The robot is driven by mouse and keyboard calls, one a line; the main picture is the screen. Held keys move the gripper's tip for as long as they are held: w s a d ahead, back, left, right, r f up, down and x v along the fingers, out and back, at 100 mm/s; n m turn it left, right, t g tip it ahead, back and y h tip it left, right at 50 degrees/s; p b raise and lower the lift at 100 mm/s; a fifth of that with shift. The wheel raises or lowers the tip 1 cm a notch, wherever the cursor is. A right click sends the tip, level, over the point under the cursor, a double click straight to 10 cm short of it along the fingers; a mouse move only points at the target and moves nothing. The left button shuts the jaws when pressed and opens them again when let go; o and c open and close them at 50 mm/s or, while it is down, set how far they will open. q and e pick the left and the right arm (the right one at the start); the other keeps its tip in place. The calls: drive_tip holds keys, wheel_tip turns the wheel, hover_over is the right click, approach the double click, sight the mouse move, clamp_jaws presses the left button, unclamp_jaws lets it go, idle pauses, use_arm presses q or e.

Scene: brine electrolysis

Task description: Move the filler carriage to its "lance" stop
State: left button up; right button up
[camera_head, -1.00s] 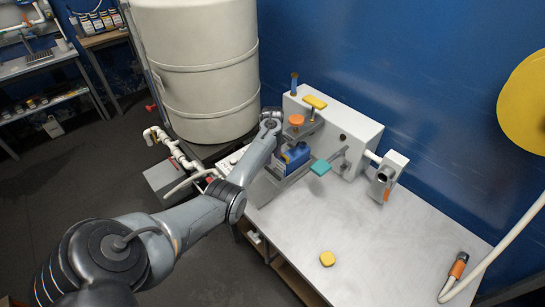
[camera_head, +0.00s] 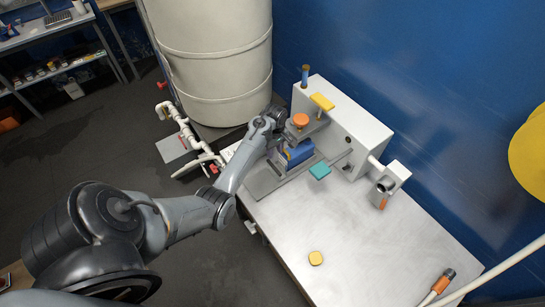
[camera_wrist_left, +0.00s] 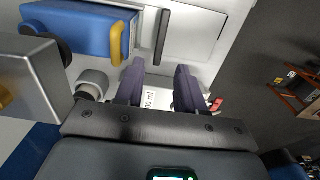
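The filler stands at the back of the steel table: a white housing (camera_head: 345,125) with an orange knob (camera_head: 300,120), a yellow tab (camera_head: 322,102) and a teal paddle (camera_head: 320,170). A blue block (camera_head: 297,154), apparently on the carriage, sits over a grey plate (camera_head: 262,182). In the left wrist view the blue block (camera_wrist_left: 80,28) with its yellow handle (camera_wrist_left: 117,42) is at upper left. My left gripper (camera_head: 277,120) is beside the filler's left side, its fingertips hard to make out there. In the wrist view its two dark fingers (camera_wrist_left: 160,75) are apart, with a printed "ml" label visible between them.
A large cream tank (camera_head: 215,60) stands close behind my left arm, with white pipework (camera_head: 185,130) beside it. A yellow puck (camera_head: 316,258) lies on the otherwise clear table front. A hose with an orange-banded nozzle (camera_head: 441,282) is at lower right.

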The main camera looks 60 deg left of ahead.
sight(274, 167)
use_arm(q)
wheel_tip(274, 167, down, 9)
drive_tip(key=shift+s+r+b, duration=0.1)
drive_tip(key=shift+r+b, duration=0.1)
drive_tip(key=shift+b, duration=0.6)
drive_tip(key=shift+f, duration=0.95)
clamp_jaws()
